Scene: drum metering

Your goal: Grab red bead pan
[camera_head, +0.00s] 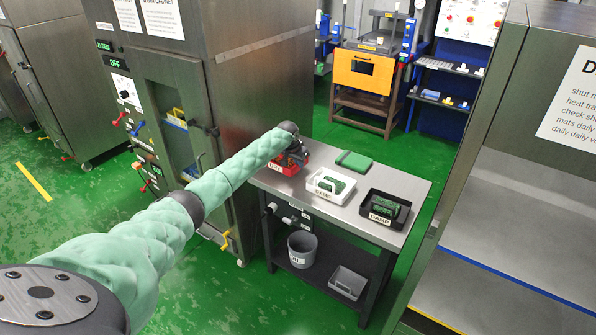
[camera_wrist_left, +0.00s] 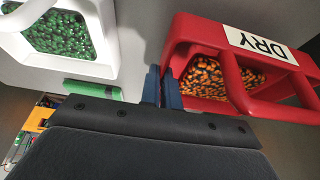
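The red bead pan (camera_wrist_left: 262,104) fills the right of the left wrist view. It bears a white DRY label (camera_wrist_left: 264,47) and holds orange and dark beads (camera_wrist_left: 208,78). In the head view the red pan (camera_head: 291,168) sits at the left end of the steel table, partly hidden by my left wrist. My left gripper (camera_wrist_left: 162,88) has its two dark blue fingers close together at the pan's left edge, one on each side of a thin red part. I cannot tell whether they press on it. My right gripper is out of view.
A white pan (camera_head: 331,185) with green beads and a black pan (camera_head: 385,209) labelled DAMP stand further right on the table (camera_head: 352,222). A green block (camera_head: 354,161) lies behind them. A tall steel cabinet (camera_head: 235,60) stands close to the table's left.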

